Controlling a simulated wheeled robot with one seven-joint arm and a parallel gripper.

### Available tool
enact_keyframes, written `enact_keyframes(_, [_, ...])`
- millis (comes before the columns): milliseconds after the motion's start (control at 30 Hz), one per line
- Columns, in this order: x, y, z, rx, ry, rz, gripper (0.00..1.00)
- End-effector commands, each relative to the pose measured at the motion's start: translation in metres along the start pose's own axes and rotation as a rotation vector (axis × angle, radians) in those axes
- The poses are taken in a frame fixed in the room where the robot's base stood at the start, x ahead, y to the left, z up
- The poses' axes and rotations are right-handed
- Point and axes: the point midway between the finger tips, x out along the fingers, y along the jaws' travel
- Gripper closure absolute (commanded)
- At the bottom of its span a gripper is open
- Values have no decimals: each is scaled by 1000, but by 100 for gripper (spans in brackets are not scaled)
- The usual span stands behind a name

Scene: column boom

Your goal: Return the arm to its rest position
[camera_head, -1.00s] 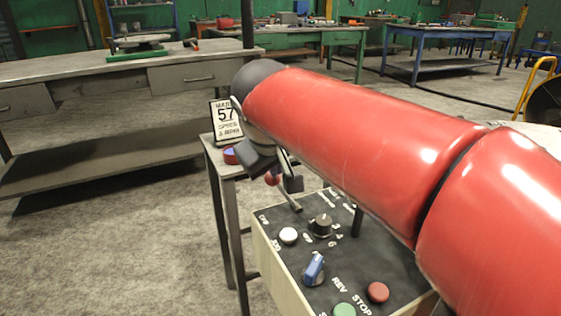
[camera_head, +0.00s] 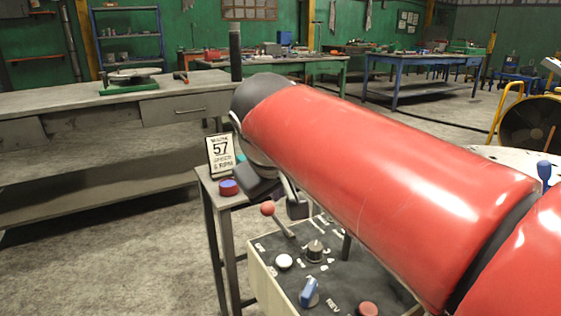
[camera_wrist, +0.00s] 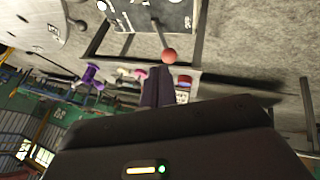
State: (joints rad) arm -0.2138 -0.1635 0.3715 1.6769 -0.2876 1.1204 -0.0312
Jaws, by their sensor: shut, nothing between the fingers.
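My red arm runs across the right half of the head view, and its dark end hangs over the control box. My gripper (camera_head: 278,197) is partly hidden under the arm's end, above the box and near the small table. In the wrist view my gripper (camera_wrist: 157,72) shows as dark fingers shut together and empty. The red ball of a lever (camera_head: 267,208) is just below it in the head view, and the red ball also shows in the wrist view (camera_wrist: 169,55). I cannot tell the exact gap between them.
The control box (camera_head: 262,288) carries a white button (camera_head: 284,262), a black knob (camera_head: 314,251) and a blue switch (camera_head: 309,292). A long grey bench (camera_head: 60,95) is behind. Floor at left is open.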

Motion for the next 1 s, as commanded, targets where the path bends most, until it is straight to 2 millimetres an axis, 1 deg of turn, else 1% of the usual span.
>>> enact_keyframes(33, [1, 10, 25, 44, -19, 14, 100])
enact_keyframes(67, [3, 16, 41, 76, -31, 19, 100])
enact_keyframes(100, [6, 23, 66, 126, -47, 25, 100])
enact_keyframes(167, [11, 33, 108, 214, -69, 30, 100])
enact_keyframes(200, [14, 36, 136, 274, -80, 30, 100])
enact_keyframes(267, [20, 39, 176, 365, -94, 24, 100])
enact_keyframes(300, [23, 38, 200, 424, -100, 18, 100])
enact_keyframes(400, [33, 30, 251, 551, -106, 0, 100])
enact_keyframes(500, [41, 21, 282, 637, -106, -18, 100])
enact_keyframes(567, [44, 18, 293, 668, -104, -26, 100])
enact_keyframes(633, [46, 15, 299, 685, -104, -30, 100])
enact_keyframes(1000, [47, 14, 299, 686, -105, -31, 100])
